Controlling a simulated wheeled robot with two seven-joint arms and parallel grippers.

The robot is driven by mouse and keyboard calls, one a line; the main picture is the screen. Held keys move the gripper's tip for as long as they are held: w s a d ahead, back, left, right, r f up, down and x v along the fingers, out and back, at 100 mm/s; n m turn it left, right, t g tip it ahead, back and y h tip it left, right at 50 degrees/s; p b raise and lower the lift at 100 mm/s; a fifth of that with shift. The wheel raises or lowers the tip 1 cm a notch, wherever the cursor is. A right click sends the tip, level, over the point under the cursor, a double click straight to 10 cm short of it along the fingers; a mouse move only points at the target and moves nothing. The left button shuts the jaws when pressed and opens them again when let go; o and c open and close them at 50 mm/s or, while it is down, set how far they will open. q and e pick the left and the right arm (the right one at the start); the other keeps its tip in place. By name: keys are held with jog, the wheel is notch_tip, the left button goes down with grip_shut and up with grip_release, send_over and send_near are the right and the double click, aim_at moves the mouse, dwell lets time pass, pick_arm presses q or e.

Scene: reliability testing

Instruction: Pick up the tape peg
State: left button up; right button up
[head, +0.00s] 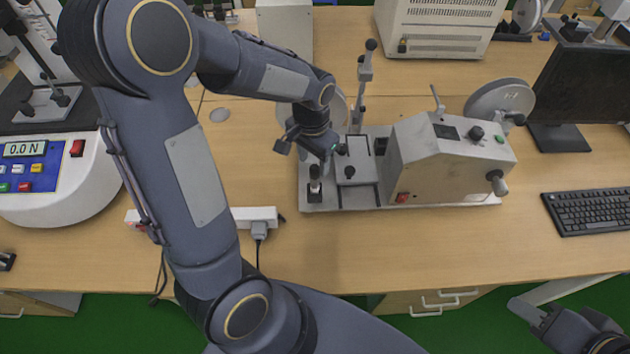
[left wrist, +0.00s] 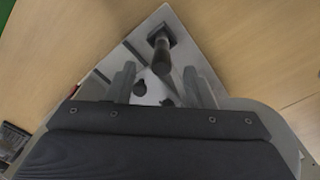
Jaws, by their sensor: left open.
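The tape peg appears to be the short dark upright post (head: 315,188) on a square foot at the front left corner of the test machine's metal base plate (head: 358,198). In the left wrist view the post (left wrist: 162,52) stands beyond and between the finger lines, near the plate's corner. My left gripper (head: 306,158) is open and empty, just behind and above the post in the head view. Its two fingers (left wrist: 159,84) are spread apart and do not visibly touch the post. My right gripper (head: 535,312) is at the bottom right, far from the machine, its jaws unclear.
The machine's beige housing (head: 450,160) stands right of the post, with a tall upright arm (head: 362,85) behind. A power strip (head: 255,215) lies to the left. A force gauge (head: 45,175) is at far left; a keyboard (head: 590,210) is at right. The front table strip is clear.

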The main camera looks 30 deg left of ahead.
aim_at(315, 179)
pick_arm(q)
jog(key=f, duration=0.5)
jog(key=f+p, duration=0.1)
jog(key=f, duration=0.2)
jog(key=shift+w+f, duration=0.3)
jog(key=shift+f, duration=0.05)
grip_shut()
